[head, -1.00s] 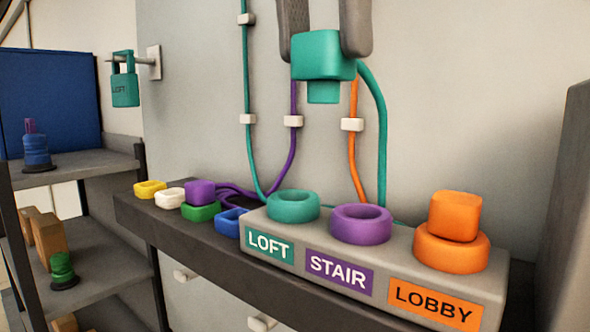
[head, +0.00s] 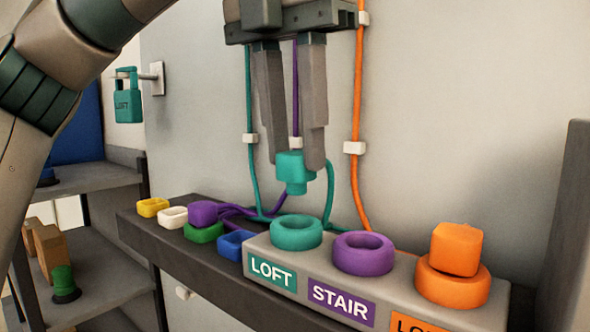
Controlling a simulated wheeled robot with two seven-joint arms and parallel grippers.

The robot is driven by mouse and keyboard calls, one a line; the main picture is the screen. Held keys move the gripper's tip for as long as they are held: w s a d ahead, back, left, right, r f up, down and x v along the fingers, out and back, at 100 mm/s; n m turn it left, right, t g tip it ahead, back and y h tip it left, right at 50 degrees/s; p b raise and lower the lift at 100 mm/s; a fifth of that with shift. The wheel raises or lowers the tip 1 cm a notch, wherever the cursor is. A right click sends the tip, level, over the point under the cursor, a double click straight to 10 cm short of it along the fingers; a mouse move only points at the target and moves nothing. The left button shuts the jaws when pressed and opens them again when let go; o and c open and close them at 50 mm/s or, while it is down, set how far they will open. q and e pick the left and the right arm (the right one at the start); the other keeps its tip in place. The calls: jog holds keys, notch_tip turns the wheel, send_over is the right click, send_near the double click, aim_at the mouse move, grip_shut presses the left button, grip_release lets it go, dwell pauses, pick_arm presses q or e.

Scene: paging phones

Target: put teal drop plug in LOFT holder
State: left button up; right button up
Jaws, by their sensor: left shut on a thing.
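The teal drop plug (head: 290,168) is a rounded teal block with a narrower stub pointing down and a teal cord. My left gripper (head: 295,160) is shut on it. It holds the plug upright in the air, just above the teal ring of the LOFT holder (head: 297,232). The plug looks apart from the ring; whether it is centred over the hole I cannot tell from this angle. The LOFT ring is the leftmost of three rings on the grey block and looks empty. My right gripper does not show.
The purple STAIR ring (head: 362,253) is empty. An orange plug (head: 457,248) sits in the orange LOBBY ring (head: 452,283). A purple plug (head: 202,213) is at the shelf's left among small coloured rings.

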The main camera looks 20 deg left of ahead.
aim_at(293, 153)
pick_arm(q)
jog(key=shift+f+p, duration=0.4)
jog(key=shift+f, duration=1.55)
jog(key=shift+f, duration=0.3)
jog(key=o, duration=1.1)
jog(key=shift+c, duration=0.2)
jog(key=shift+r, duration=0.15)
jog(key=shift+s+a+r, duration=0.1)
jog(key=shift+s+r, duration=0.15)
jog(key=shift+r, duration=1.8)
jog(key=shift+s+a+r, duration=0.1)
jog(key=shift+s+r, duration=0.1)
jog(key=shift+r, duration=1.8)
jog(key=shift+s+r, duration=0.25)
jog(key=shift+r, duration=1.8)
